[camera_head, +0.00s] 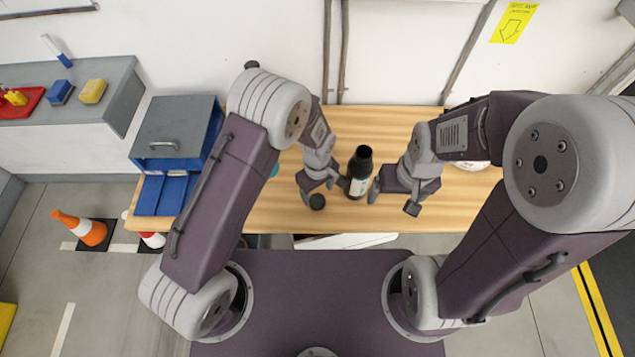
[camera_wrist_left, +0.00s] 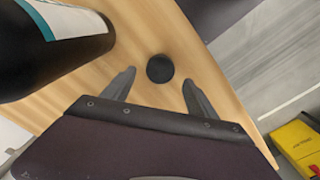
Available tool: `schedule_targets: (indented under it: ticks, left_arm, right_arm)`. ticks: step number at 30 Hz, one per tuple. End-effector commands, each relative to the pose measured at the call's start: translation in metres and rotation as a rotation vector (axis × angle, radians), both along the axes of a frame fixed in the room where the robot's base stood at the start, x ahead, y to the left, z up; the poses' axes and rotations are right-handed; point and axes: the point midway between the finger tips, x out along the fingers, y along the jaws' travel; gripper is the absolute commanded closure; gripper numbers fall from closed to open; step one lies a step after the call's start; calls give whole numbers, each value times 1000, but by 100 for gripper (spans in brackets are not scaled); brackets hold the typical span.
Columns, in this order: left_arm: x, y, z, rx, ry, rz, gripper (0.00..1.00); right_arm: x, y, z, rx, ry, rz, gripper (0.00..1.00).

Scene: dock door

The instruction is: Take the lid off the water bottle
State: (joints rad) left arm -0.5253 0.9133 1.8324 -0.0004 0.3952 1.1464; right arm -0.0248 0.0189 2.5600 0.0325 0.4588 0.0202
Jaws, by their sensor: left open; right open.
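The water bottle (camera_head: 357,188) is dark with a white and teal label and stands upright on the wooden table between my grippers. It also fills the upper left of the left wrist view (camera_wrist_left: 40,65). A small round black lid-like disc (camera_head: 317,202) is by my left gripper (camera_head: 322,191), off the bottle to its left. In the left wrist view the disc (camera_wrist_left: 160,68) lies between the open fingertips, apart from both; I cannot tell whether it touches the table. My right gripper (camera_head: 392,197) is open, close on the bottle's right side.
The wooden table (camera_head: 460,210) is clear at the front right. A blue bin (camera_head: 165,192) stands at its left end. A grey cabinet (camera_head: 120,95) holds a red tray (camera_head: 22,102), a blue block and a yellow block (camera_head: 92,91).

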Motion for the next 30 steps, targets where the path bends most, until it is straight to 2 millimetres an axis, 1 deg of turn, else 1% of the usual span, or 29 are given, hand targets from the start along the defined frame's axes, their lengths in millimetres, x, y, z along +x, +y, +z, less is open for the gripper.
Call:
schedule_targets:
  ticks: [1, 3, 6, 9, 12, 20, 21, 23, 26, 27, 29, 30]
  left_arm:
    - [1, -1, 15, -3, -5, 0, 33]
    - [1, -1, 32, -3, -5, 0, 33]
    - [1, -1, 51, -2, -4, 0, 33]
    - [0, 0, 63, -1, -2, 0, 33]
    - [0, 0, 68, 0, 0, 0, 33]
    - [0, 0, 69, 1, 1, 0, 33]
    - [0, 3, 71, -1, -1, -5, 33]
    - [0, 18, 82, -6, -8, -38, 33]
    - [-12, 72, 117, -15, -37, -173, 33]
    - [-23, 96, 129, -16, -50, -241, 33]
    - [-42, 127, 144, -11, -70, -341, 33]
    - [-55, 143, 151, -7, -81, -403, 33]
  right_arm:
    - [0, 0, 0, 0, 0, 0, 14]
    - [0, 0, 0, 0, 0, 0, 14]
    - [0, 0, 0, 0, 0, 0, 14]
    - [0, 0, 0, 0, 0, 0, 14]
    - [0, 0, 0, 0, 0, 0, 14]
    - [0, 0, 0, 0, 0, 0, 14]
    - [0, 0, 0, 0, 0, 0, 14]
    - [0, 0, 0, 0, 0, 0, 14]
    - [0, 0, 0, 0, 0, 0, 14]
    - [0, 0, 0, 0, 0, 0, 14]
    - [0, 0, 0, 0, 0, 0, 14]
    - [0, 0, 0, 0, 0, 0, 14]
